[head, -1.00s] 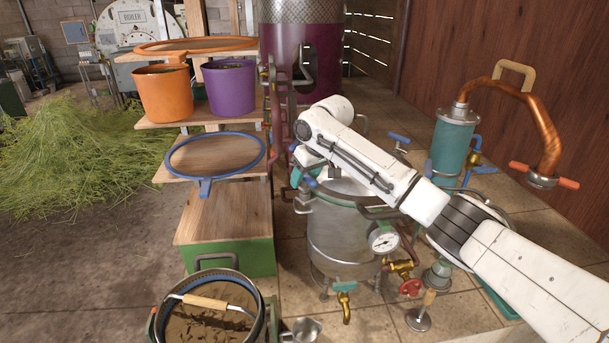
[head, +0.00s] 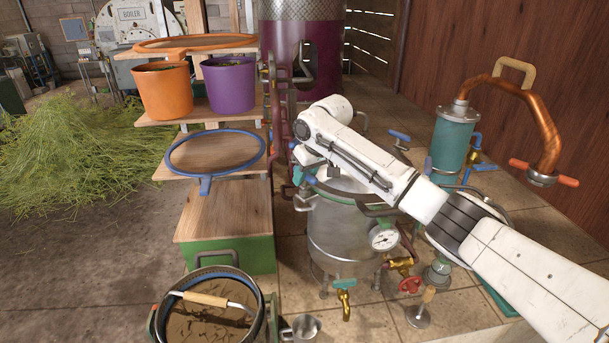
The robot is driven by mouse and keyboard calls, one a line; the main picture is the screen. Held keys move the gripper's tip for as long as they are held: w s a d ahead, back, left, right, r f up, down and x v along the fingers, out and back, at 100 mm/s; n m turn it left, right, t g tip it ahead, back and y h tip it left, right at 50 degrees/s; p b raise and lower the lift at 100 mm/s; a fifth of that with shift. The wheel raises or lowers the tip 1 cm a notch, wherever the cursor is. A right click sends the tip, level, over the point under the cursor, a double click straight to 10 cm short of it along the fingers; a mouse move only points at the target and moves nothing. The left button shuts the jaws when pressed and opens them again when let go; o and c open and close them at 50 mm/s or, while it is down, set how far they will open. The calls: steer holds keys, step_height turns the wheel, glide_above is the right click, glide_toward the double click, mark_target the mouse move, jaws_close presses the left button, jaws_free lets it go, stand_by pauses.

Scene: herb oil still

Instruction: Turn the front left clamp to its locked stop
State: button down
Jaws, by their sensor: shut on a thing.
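The steel still pot (head: 345,235) stands on the tiled floor, right of the wooden steps. The front left clamp (head: 305,201) is at the left side of its rim, with steel parts showing below a teal and blue part. My arm reaches in from the right across the pot's top. My gripper (head: 304,177) points down at this clamp and is shut on it. My arm's last links hide much of the rim, and the fingertips are too small to make out clearly. I cannot tell the clamp's exact angle.
A pressure gauge (head: 383,238), brass valves (head: 400,263) and a teal-handled tap (head: 345,284) stick out from the pot's front. A bucket of dark material (head: 208,320) stands front left. A teal condenser (head: 453,140) with a copper pipe (head: 548,120) stands at the right.

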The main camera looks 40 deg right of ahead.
steer(key=shift+a+r+m+p, duration=0.1)
steer(key=shift+m+p, duration=0.2)
steer(key=shift+p, duration=0.15)
steer(key=shift+m+h+p, duration=0.5)
steer(key=shift+m+p, duration=0.25)
steer(key=shift+m, duration=0.25)
steer(key=m+h, duration=0.1)
steer(key=m, duration=0.1)
steer(key=shift+m, duration=0.3)
steer(key=m, duration=0.2)
steer(key=m+g+h, duration=0.1)
steer(key=m, duration=0.1)
steer(key=shift+h, duration=0.3)
steer(key=m+g, duration=0.1)
steer(key=m, duration=0.2)
steer(key=m+g+h+b, duration=0.1)
steer(key=m, duration=0.1)
steer(key=shift+m, duration=0.4)
steer(key=shift+d+m+g+b, duration=0.2)
steer(key=shift+m+g+b, duration=0.4)
steer(key=shift+m+b, duration=0.85)
steer(key=shift+s+m, duration=0.1)
steer(key=shift+m, duration=0.35)
steer(key=c, duration=0.9)
jaws_free()
steer(key=shift+c, duration=0.2)
